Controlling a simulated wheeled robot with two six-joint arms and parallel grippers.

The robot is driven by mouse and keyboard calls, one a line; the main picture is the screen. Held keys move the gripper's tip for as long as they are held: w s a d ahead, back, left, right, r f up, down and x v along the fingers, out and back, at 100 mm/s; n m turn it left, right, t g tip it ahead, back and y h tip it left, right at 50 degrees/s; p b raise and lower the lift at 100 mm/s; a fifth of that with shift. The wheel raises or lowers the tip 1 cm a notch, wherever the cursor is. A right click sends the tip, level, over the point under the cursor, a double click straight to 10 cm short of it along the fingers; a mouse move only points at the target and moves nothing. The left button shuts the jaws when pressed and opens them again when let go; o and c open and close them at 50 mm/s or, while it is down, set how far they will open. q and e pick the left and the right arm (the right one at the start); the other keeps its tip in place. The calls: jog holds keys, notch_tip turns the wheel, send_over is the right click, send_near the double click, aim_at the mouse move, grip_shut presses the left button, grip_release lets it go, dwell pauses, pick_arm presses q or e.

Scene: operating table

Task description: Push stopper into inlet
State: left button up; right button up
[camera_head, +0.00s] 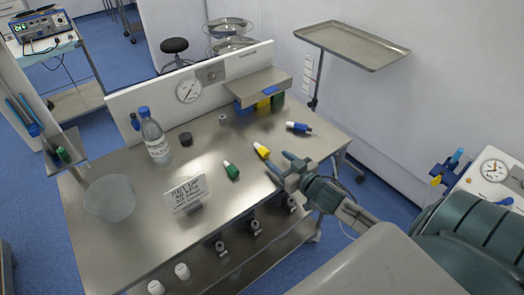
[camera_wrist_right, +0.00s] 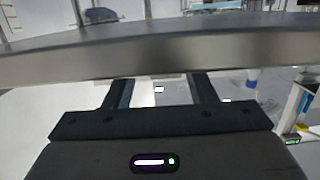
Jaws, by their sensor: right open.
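Which is the stopper I cannot tell. My right gripper (camera_head: 279,162) is open and empty at the table's front right, its fingertips close to the yellow piece in the picture. Its two fingers also show in the wrist view (camera_wrist_right: 161,92), with nothing between them. My left gripper is out of view.
A bottle (camera_head: 155,138), a clear bowl (camera_head: 110,197), a sign (camera_head: 187,192) and a dark cap (camera_head: 186,139) stand on the table. A steel edge (camera_wrist_right: 160,48) crosses the wrist view.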

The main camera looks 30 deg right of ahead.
aim_at(267, 154)
jog(key=shift+w+f, duration=0.15)
jog(key=shift+w, duration=0.5)
jog(key=shift+w+a, duration=0.1)
jog(key=shift+w, duration=0.35)
jog(key=w, duration=0.2)
jog(key=w+a, duration=0.1)
jog(key=w, duration=0.1)
jog(key=shift+f+b, duration=0.3)
jog(key=shift+f, duration=0.05)
jog(key=shift+w, duration=0.2)
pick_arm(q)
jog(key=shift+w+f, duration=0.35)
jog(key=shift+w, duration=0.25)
pick_arm(e)
jog(key=c, duration=1.1)
